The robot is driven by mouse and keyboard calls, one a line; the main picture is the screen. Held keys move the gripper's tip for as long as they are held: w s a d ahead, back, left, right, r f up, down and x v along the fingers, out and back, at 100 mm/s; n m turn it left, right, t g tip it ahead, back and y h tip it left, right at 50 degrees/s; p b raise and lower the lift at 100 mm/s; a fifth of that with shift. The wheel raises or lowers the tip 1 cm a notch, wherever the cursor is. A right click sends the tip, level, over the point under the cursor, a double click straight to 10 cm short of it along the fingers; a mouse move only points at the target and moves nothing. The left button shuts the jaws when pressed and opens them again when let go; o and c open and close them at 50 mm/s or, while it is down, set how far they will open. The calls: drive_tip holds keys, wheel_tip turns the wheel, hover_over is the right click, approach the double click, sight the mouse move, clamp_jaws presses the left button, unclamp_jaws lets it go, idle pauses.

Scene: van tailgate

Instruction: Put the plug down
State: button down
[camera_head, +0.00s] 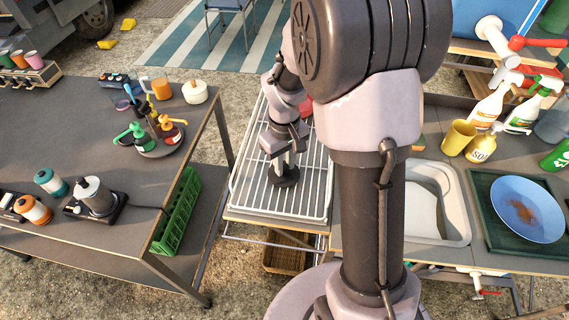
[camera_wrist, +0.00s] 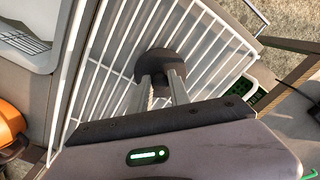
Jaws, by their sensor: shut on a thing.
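The plug (camera_head: 285,180) is a dark round disc in the head view, at the white wire rack. My gripper (camera_head: 283,164) points down over the rack and is shut on the plug. In the wrist view the dark plug (camera_wrist: 160,64) sits between the fingertips of my gripper (camera_wrist: 162,85). The white wire rack (camera_head: 262,205) lies under it, and its bars also show in the wrist view (camera_wrist: 112,62). I cannot tell whether the plug touches the bars.
The rest of the rack looks bare. A sink basin (camera_head: 452,205) and a blue plate (camera_head: 527,208) are to the right. A table (camera_head: 75,125) with bottles and cups is to the left, with a green crate (camera_head: 178,210) at its side. A wicker basket (camera_head: 285,260) is below the rack.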

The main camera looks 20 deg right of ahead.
drive_tip(key=c, duration=1.2)
unclamp_jaws()
drive_tip(key=shift+f, duration=0.1)
drive_tip(key=shift+c, duration=0.2)
drive_tip(key=shift+o, duration=0.2)
